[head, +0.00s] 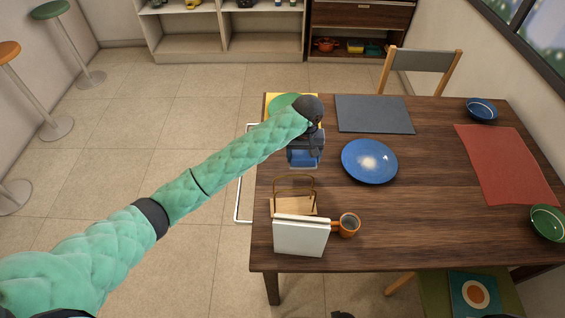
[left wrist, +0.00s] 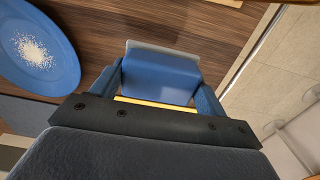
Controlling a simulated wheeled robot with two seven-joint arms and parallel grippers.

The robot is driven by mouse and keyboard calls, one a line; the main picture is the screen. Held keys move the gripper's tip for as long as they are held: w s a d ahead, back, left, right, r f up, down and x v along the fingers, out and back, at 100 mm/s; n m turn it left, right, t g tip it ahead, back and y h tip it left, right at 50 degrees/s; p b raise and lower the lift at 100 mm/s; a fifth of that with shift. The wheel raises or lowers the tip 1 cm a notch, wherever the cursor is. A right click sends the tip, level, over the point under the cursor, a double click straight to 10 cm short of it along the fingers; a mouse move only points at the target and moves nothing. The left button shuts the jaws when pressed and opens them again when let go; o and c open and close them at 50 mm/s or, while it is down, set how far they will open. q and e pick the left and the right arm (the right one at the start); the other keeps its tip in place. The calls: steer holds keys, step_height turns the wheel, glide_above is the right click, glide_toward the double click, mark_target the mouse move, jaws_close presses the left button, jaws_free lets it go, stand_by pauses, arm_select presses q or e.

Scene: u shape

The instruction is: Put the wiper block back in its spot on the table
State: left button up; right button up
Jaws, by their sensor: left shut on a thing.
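The blue wiper block (head: 302,158) is in the jaws of my left gripper (head: 306,147), at the left side of the dark wooden table (head: 430,220). In the left wrist view the block (left wrist: 160,75) sits between the two fingers (left wrist: 158,92), with a pale grey layer along its far edge. A yellow strip shows just below it there. The gripper is shut on the block. I cannot tell whether the block touches the table. The arm hides part of the area behind it. My right gripper does not show.
A blue plate (head: 369,161) lies close right of the block. A green plate on a yellow mat (head: 272,98) is behind. A grey mat (head: 374,114) lies behind the blue plate.

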arm_select(q)
steer(key=w+a+f, duration=0.1)
steer(key=a, duration=0.1)
steer(key=w+a+f+p, duration=0.1)
steer(key=a, duration=0.1)
steer(key=a+f+p, duration=0.1)
steer(key=a+f, duration=0.1)
steer(key=shift+w, duration=0.4)
step_height(320, 180, down, 3)
steer(key=shift+f+p, duration=0.1)
steer(key=shift+p, duration=0.95)
steer(key=shift+f, duration=0.4)
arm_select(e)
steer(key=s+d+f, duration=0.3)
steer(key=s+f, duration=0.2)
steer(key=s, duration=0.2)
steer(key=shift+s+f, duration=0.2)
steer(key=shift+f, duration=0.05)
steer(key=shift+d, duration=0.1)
arm_select(q)
steer(key=o, duration=0.9)
steer(key=shift+f, duration=0.1)
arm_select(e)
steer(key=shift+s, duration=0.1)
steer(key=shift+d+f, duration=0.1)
